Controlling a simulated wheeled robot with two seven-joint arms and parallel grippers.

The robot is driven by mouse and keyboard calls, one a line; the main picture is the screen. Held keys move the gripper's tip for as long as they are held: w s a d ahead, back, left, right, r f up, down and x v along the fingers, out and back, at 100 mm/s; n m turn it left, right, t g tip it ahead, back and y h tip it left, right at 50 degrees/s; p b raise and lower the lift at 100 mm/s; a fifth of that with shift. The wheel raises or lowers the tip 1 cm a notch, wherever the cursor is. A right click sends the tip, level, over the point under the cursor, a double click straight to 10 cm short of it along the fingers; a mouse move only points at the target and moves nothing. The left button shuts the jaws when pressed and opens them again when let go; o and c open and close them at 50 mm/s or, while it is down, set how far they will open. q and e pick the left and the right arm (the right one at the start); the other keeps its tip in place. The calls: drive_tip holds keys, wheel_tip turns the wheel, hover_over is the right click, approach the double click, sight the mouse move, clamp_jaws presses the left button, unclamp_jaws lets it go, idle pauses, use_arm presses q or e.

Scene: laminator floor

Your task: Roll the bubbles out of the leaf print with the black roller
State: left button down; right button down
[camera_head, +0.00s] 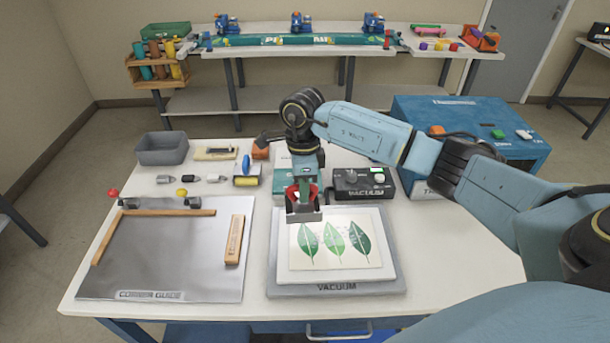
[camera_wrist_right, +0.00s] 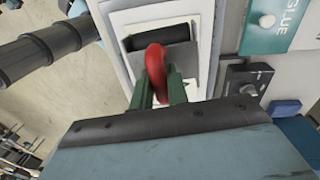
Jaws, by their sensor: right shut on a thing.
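The leaf print (camera_head: 347,262), a cream sheet with three green leaves, lies on a white board on the grey vacuum plate (camera_head: 337,291). Small pale spots show on the leaves. My right gripper (camera_head: 303,193) is shut on the red handle of the black roller (camera_head: 304,216). The roller is at the print's upper left edge; I cannot tell whether it touches the sheet. In the wrist view the black roller (camera_wrist_right: 158,36) lies beyond the red handle and the green fingers of my right gripper (camera_wrist_right: 160,92). My left gripper is not in view.
A corner guide board (camera_head: 185,265) with wooden strips fills the table's left side. A vacuum control box (camera_head: 363,183) stands behind the plate. A blue machine (camera_head: 470,125) stands at the right.

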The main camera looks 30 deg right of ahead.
drive_tip(key=shift+d+m, duration=0.2)
drive_tip(key=shift+m, duration=0.2)
drive_tip(key=shift+f, duration=0.2)
wheel_tip(320, 180, down, 5)
drive_tip(key=b, duration=0.3)
drive_tip(key=shift+r, duration=0.15)
